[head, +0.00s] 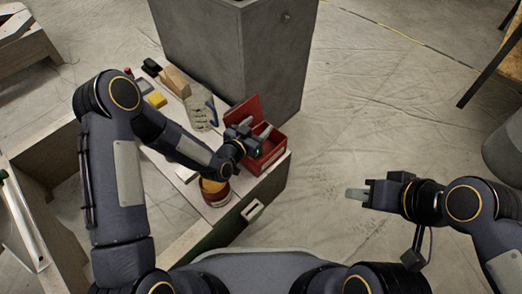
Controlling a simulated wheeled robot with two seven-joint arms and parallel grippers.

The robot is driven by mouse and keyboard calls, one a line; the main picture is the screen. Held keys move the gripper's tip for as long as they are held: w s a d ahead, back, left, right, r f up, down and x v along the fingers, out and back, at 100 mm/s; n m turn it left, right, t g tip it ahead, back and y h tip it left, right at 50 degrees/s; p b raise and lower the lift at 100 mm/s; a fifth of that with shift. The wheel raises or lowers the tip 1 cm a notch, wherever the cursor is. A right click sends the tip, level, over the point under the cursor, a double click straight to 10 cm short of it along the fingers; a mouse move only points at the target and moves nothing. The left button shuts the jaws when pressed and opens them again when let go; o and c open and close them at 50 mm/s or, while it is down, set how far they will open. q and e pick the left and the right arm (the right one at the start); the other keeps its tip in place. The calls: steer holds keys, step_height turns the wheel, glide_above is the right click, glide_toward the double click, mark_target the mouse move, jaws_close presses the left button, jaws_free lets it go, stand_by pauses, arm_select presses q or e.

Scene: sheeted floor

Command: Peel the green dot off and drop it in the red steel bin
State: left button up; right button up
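A red steel box (276,157) with its lid (240,109) raised stands at the right end of the low bench; it is the only red bin-like container I see. My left gripper (257,127) is over this box, its two fingers spread apart with nothing visible between them. A small green spot (258,150) shows by the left gripper's wrist; I cannot tell whether it is the green dot or a light on the gripper. My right gripper (350,193) is out over bare floor to the right, its fingers seen edge-on, so their gap is unclear.
A round red tin with yellow (213,187) stands at the bench's near edge. A clear jug (201,112), a wooden block (175,81) and a yellow block (157,99) sit behind. A tall grey cabinet (210,45) rises behind the bench.

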arm_select(q)
steer(key=shift+r, duration=0.1)
steer(key=s+r+p, duration=0.5)
steer(key=s+r, duration=0.7)
steer(key=s, duration=0.2)
steer(key=shift+r+p, duration=0.35)
steer(key=shift+r, duration=0.05)
steer(key=shift+a, duration=0.1)
